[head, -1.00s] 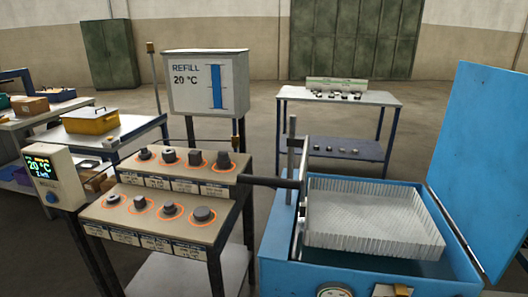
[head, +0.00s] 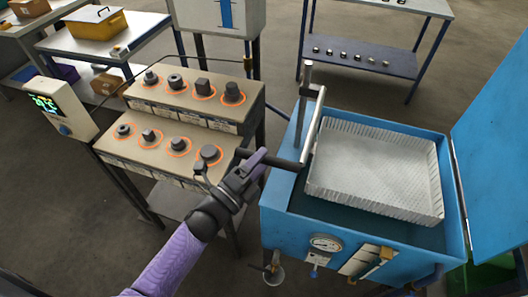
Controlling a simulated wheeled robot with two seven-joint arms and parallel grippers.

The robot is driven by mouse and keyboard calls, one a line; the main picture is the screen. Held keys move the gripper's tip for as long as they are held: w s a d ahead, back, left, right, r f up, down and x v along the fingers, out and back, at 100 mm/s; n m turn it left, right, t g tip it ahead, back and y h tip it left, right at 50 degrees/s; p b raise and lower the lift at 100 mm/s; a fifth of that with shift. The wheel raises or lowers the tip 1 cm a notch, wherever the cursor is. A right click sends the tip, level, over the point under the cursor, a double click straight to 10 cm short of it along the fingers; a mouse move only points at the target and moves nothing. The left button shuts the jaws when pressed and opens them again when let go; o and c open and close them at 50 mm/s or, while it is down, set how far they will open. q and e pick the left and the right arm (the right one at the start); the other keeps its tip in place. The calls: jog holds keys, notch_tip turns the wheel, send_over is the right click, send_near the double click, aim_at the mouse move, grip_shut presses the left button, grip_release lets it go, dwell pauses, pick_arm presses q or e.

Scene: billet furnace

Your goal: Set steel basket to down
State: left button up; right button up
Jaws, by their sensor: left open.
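The steel basket (head: 375,165) is a pale, ribbed, open tray. It sits level at the mouth of the blue tank (head: 330,228), above dark liquid. A grey bracket (head: 312,130) on the basket's left side runs along an upright post. A dark handle (head: 284,161) sticks out leftward from it, over the tank's left edge. My left gripper (head: 232,162) is open, with its fingers spread near the handle's left end. One purple fingertip overlaps the handle in the picture; I cannot tell whether they touch. My right gripper is out of view.
A stepped stand with several dark metal parts (head: 203,88) in orange rings is left of the tank, close to my left gripper. The tank's lid (head: 495,150) stands open on the right. A gauge (head: 326,242) and a tap are on its front.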

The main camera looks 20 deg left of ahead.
pick_arm(q)
jog(key=shift+x, duration=0.8)
grip_shut()
dwell(0.9)
